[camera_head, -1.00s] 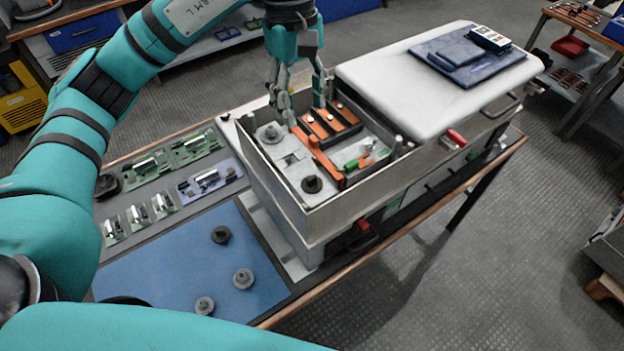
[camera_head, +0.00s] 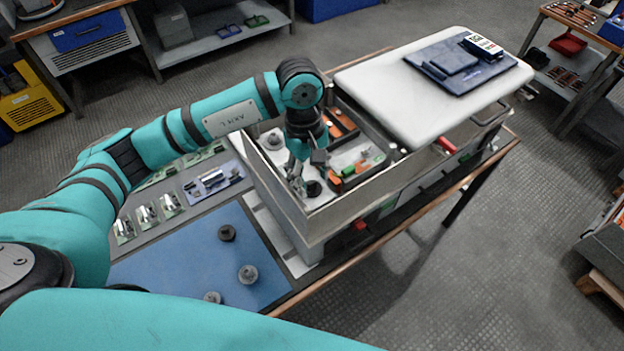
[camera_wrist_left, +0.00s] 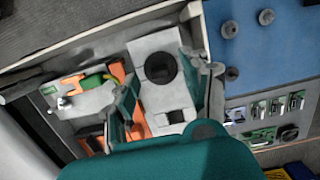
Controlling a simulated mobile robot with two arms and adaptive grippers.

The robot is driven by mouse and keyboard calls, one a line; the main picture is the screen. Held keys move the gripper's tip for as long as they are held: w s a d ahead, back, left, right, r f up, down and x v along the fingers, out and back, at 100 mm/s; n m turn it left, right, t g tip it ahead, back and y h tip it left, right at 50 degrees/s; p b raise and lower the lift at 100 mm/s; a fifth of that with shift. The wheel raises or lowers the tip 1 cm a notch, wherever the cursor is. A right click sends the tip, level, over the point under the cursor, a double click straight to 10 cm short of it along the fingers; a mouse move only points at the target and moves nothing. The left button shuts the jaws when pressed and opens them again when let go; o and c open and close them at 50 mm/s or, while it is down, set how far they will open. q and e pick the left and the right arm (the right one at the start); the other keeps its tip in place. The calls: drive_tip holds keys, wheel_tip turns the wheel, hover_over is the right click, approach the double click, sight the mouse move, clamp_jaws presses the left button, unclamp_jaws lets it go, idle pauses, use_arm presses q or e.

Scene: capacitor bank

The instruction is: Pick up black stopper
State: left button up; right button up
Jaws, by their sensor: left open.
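A round black stopper (camera_head: 313,188) sits in the near corner of the open metal box (camera_head: 326,224), on a light grey panel. In the left wrist view the black stopper (camera_wrist_left: 160,68) lies between the spread fingers. My left gripper (camera_head: 302,183) is inside the box, pointing down just above the stopper, open and empty. Its fingers also show in the left wrist view (camera_wrist_left: 164,78). Whether they touch the stopper is not clear. Another dark stopper (camera_head: 227,233) stands on the blue mat (camera_head: 190,265). My right gripper is out of view.
The box walls rise close around the left gripper. Orange bars and a green part (camera_head: 361,166) lie beside it in the box. A grey stopper (camera_head: 273,141) is at the box's back left. Grey stoppers (camera_head: 247,274) stand on the mat. A white lid (camera_head: 408,98) adjoins.

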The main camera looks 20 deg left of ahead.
use_arm(q)
drive_tip(key=shift+s+f, duration=0.1)
drive_tip(key=shift+f, duration=0.55)
drive_tip(key=c, duration=0.9)
